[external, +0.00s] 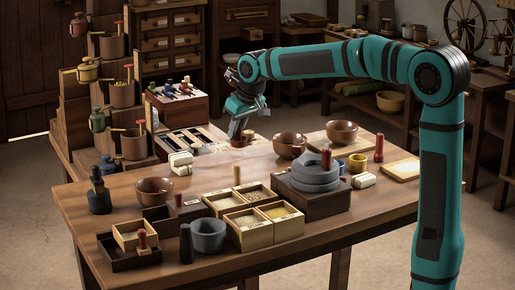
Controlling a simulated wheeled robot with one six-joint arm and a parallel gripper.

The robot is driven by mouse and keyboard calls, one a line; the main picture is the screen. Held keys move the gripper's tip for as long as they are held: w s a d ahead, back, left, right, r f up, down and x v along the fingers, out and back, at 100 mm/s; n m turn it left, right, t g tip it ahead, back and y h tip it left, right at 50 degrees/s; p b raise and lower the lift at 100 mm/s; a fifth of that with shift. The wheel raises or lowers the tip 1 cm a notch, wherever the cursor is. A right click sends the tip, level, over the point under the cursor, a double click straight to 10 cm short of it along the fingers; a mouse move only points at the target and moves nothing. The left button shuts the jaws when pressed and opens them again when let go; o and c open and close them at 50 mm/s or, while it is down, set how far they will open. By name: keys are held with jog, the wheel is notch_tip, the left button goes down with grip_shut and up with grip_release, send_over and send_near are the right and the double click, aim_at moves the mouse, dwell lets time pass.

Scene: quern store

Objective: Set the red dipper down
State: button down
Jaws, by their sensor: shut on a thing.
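My gripper (239,132) points down over the back middle of the wooden table (235,175). It is shut on a small dark red thing, the red dipper (240,142), low over the tabletop. The fingers hide most of the dipper, and I cannot tell whether it touches the table. A brown bowl (290,146) stands to the right of the gripper. A box with small coloured handles (180,108) stands behind and to the left.
Divided wooden boxes (222,204) and a grey quern (315,176) stand nearer the front. A white block (181,163) lies left of the gripper. A stepped rack with pots (112,150) rises at the left. The table's front right is bare.

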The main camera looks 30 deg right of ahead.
jog(key=s+d+m+h, duration=0.1)
jog(key=s+d+m, duration=0.2)
jog(key=d, duration=1.1)
jog(key=s+d+m+h, duration=0.1)
jog(key=s+d+m, duration=0.25)
jog(key=d, duration=1.05)
jog(key=s+d+m+h, duration=0.2)
jog(key=s+d+m, duration=0.3)
jog(key=s+d, duration=1.35)
jog(key=shift+g, duration=0.4)
jog(key=shift+w+d+f, duration=0.1)
jog(key=shift+w+f, duration=0.05)
jog(key=shift+f, duration=2.45)
jog(key=shift+w+d+f, duration=0.1)
jog(key=shift+w+f, duration=0.05)
jog(key=shift+f, duration=2.4)
jog(key=shift+w+d+f, duration=0.1)
jog(key=shift+w+f, duration=0.05)
jog(key=shift+f, duration=2.45)
jog(key=shift+f, duration=0.15)
jog(key=c, duration=1.4)
grip_release()
jog(key=shift+o, duration=0.2)
